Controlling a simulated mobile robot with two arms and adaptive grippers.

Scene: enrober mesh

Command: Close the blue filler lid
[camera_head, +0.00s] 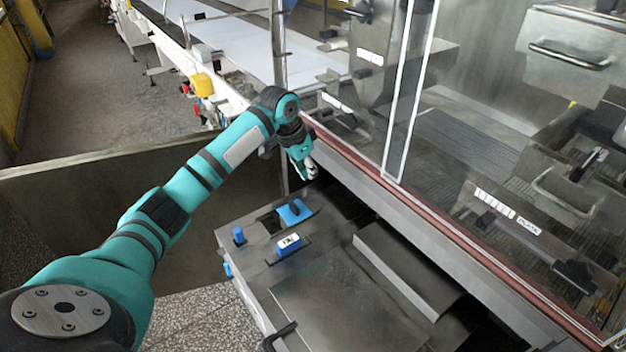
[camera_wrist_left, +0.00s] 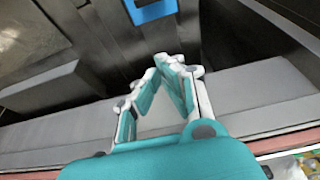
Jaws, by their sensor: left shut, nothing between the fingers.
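A blue square piece (camera_head: 297,212) with a dark part on it, which looks like the filler lid, is on the far edge of the grey machine top. A dark opening shows just left of it. Whether it is tilted or flat is hard to tell. Part of a blue piece (camera_wrist_left: 152,11) also shows at the top of the left wrist view. My left gripper (camera_head: 308,172) is above and beyond the blue piece, apart from it, pointing down. Its fingers (camera_wrist_left: 168,64) are shut with nothing between them. My right gripper is out of view.
The machine top (camera_head: 325,300) also carries a blue knob (camera_head: 238,235) and a blue block with a white label (camera_head: 288,245). A red-edged rail (camera_head: 350,160) and clear panels (camera_head: 405,90) stand close to the right of my gripper. A conveyor (camera_head: 235,45) runs behind.

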